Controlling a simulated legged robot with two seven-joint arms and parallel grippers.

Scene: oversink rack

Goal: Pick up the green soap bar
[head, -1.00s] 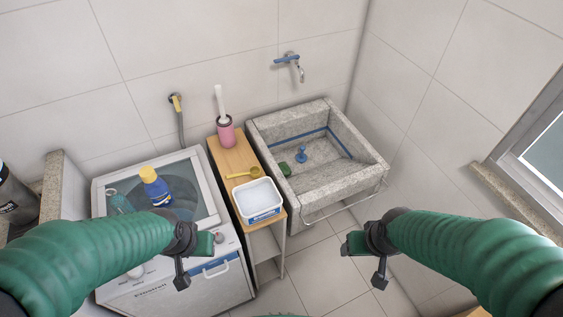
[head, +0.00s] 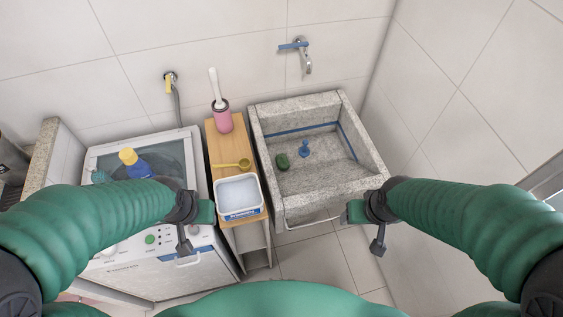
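The green soap bar (head: 282,161) lies inside the stone sink (head: 262,197), near its left wall and beside a small blue item (head: 304,149). My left gripper (head: 196,228) hangs over the front of the washing machine, left of the sink and nearer to me than the soap. My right gripper (head: 367,227) is near the sink's front right corner in the picture. Both grippers look open with their fingers apart, and both are empty. Neither touches the soap.
A washing machine (head: 150,272) with a blue bottle (head: 135,164) stands further left. A tap (head: 300,52) is above the sink.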

